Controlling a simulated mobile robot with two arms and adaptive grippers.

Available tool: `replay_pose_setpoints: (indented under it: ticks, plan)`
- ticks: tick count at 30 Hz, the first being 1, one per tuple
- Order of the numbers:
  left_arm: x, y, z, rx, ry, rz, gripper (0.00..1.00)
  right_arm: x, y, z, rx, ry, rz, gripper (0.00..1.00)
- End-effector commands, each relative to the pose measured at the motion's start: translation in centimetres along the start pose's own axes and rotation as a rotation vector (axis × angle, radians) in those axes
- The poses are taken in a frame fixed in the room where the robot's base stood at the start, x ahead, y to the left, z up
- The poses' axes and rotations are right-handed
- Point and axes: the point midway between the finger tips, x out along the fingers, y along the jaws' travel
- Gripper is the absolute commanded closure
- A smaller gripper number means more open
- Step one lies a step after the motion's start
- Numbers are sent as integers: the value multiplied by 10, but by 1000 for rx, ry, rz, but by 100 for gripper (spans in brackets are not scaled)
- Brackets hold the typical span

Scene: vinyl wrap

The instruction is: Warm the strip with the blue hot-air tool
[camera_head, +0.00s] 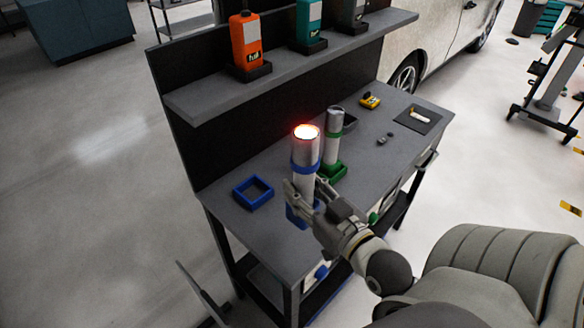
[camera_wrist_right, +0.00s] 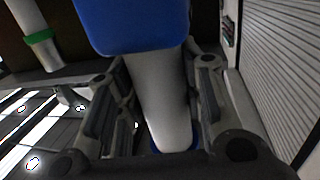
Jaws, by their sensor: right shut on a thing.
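The blue hot-air tool (camera_head: 305,158) is a grey-white cylinder with a blue band and a blue base. Its upper end glows orange-white. My right gripper (camera_head: 303,194) is shut on it and holds it roughly upright at the workbench. In the right wrist view, the tool's pale body (camera_wrist_right: 160,100) lies between the fingers of my right gripper (camera_wrist_right: 150,105), with its blue part (camera_wrist_right: 130,25) at the top. I cannot make out a strip in either view. My left gripper is not in view.
A similar tool with a green base (camera_head: 333,140) stands just behind. An empty blue square holder (camera_head: 253,192) sits left on the workbench (camera_head: 240,222). A yellow item (camera_head: 370,102) and a dark tray (camera_head: 433,117) lie farther right. A shelf (camera_head: 205,98) with several bottles overhangs the back.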

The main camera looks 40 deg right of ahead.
Motion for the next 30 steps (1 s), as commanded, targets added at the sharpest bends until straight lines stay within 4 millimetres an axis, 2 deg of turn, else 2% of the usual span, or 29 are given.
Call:
replay_pose_setpoints:
  ticks: [7, 18, 23, 30]
  plan:
    - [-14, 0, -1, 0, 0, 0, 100, -28, 5, -2, -3, 0, -1, 100]
    - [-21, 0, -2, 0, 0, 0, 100, -68, 13, 2, -1, 1, -1, 100]
    - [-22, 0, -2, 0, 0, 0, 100, -78, 15, 2, 0, 4, -1, 100]
    - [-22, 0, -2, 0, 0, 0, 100, -79, 16, 2, 0, 7, 0, 100]
